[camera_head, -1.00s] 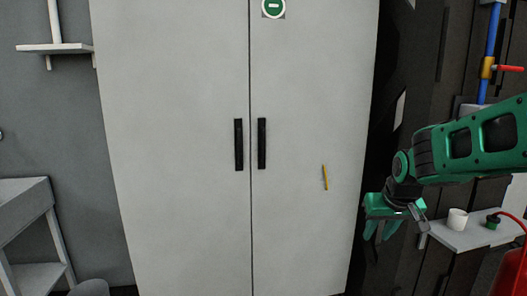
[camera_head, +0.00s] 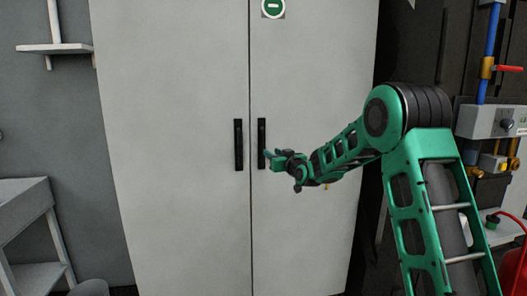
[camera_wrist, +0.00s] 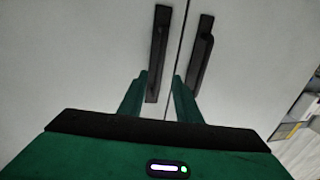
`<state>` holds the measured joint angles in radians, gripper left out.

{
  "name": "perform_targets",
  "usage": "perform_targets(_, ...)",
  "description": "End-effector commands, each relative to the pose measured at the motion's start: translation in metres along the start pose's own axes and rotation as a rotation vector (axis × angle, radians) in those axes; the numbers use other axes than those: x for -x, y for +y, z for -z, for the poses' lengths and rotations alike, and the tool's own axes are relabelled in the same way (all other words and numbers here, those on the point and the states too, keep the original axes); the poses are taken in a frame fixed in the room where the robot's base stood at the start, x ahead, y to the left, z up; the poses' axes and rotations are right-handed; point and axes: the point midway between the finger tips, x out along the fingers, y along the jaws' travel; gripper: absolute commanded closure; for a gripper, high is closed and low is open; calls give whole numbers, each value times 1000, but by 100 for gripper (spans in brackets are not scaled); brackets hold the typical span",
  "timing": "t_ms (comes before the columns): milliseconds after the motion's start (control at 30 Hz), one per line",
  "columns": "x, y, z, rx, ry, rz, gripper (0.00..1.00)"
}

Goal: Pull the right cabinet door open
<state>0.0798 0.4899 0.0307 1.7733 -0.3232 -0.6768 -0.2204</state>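The right cabinet door (camera_head: 315,75) is pale grey and closed, with a dark upright bar handle (camera_head: 262,130) beside the centre seam. The left door (camera_head: 170,90) has a matching handle (camera_head: 239,145). My gripper (camera_head: 268,156) is at the lower part of the right handle in the head view, coming from the right. In the wrist view, its two green fingers (camera_wrist: 160,76) are apart, with one dark handle (camera_wrist: 159,45) showing between them. The other handle (camera_wrist: 203,55) lies to the right there. Contact with the handle cannot be told.
A wall shelf (camera_head: 55,48) and a grey bench (camera_head: 25,210) stand at the left. A grey box with pipes (camera_head: 490,120) is on the right wall. The space before the left door is clear.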

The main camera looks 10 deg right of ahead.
Motion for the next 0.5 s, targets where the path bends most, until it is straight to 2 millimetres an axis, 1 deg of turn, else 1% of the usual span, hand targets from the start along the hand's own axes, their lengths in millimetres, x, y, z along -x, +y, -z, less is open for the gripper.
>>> perform_targets(167,-23,0,0,1,1,0,69)
perform_targets(300,-48,0,-1,0,0,0,69)
perform_targets(500,-79,0,-1,0,0,0,69)
